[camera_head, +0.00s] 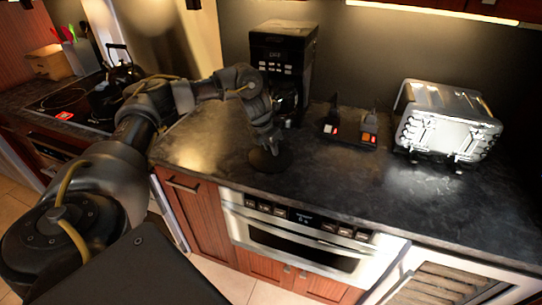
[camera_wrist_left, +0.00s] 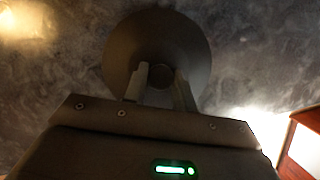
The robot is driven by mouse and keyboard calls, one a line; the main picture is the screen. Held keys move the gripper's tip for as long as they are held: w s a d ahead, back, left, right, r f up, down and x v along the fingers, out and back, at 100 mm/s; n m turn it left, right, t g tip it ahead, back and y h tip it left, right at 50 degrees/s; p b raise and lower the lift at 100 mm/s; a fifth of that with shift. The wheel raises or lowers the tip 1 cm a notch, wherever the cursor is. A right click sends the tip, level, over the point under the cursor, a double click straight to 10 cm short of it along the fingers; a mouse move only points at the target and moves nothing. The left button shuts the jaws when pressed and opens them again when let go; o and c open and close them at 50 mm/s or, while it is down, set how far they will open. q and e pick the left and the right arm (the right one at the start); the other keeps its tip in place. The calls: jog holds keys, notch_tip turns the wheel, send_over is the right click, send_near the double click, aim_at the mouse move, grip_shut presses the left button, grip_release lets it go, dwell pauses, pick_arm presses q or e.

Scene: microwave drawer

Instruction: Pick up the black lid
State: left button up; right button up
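The black lid (camera_head: 279,163) is a round dark disc lying on the dark countertop, below the coffee machine. My left gripper (camera_head: 270,146) reaches down over it from above. In the left wrist view the lid (camera_wrist_left: 120,50) shows as a wide disc with a small round knob (camera_wrist_left: 160,73) at its middle. The two fingertips of my left gripper (camera_wrist_left: 161,72) stand apart, one on each side of the knob. I cannot tell whether they press on it. The lid's near part is hidden behind the gripper body. My right gripper is not in view.
A black coffee machine (camera_head: 283,55) stands behind the lid. A small black device with lit switches (camera_head: 350,127) and a silver toaster (camera_head: 447,125) are to the right. A kettle (camera_head: 118,80) stands on the left hob. The counter in front of the toaster is clear.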

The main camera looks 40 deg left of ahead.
pick_arm(q)
grip_shut()
jog(key=shift+r+b, duration=0.55)
jog(key=shift+r, duration=0.15)
jog(key=shift+w+r+b, duration=0.1)
jog(key=shift+r+b, duration=0.35)
jog(key=shift+r, duration=0.25)
jog(key=s+a+r+p, duration=0.3)
jog(key=s+a+r, duration=0.7)
jog(key=shift+a, duration=0.2)
